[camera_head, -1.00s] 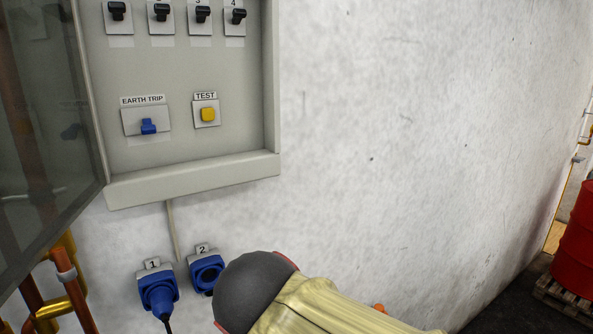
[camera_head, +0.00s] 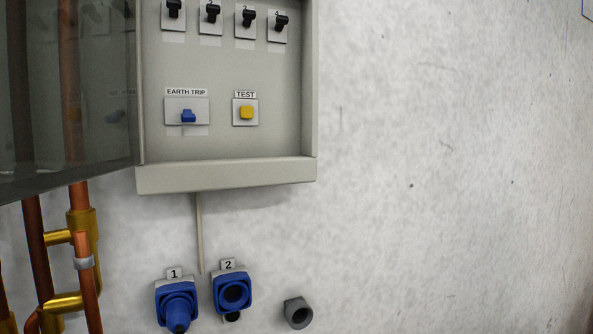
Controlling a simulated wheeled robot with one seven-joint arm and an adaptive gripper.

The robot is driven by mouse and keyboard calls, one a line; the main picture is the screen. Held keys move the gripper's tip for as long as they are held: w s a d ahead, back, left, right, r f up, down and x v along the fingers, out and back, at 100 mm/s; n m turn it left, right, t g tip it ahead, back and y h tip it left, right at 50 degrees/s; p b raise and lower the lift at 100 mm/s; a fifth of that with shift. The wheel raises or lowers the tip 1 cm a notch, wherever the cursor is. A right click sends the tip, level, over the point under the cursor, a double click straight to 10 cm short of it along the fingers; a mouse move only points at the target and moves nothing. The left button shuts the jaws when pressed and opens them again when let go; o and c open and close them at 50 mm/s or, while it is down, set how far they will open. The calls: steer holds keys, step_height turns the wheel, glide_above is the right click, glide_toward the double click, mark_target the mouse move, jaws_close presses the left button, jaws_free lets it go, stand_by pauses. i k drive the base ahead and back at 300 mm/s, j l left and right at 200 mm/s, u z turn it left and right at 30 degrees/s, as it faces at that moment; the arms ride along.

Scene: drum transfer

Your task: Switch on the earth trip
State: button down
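The earth trip switch (camera_head: 188,116) is a small blue lever on a pale plate under the label EARTH TRIP. It sits low on its plate and appears to point down. It is inside the open grey wall panel (camera_head: 225,176). The yellow TEST button (camera_head: 246,112) is just right of it on its own plate. Nothing covers the switch. My gripper is not in this view.
Black switches (camera_head: 247,18) line the panel's top. The glass door (camera_head: 70,90) stands open at left, before copper pipes (camera_head: 84,200). Blue socket 1 (camera_head: 176,300) holds a plug; blue socket 2 (camera_head: 233,290) looks empty. A small grey piece (camera_head: 298,312) is beside them. The right wall is clear.

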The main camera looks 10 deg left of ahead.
mark_target(187, 116)
steer(key=u, duration=1.35)
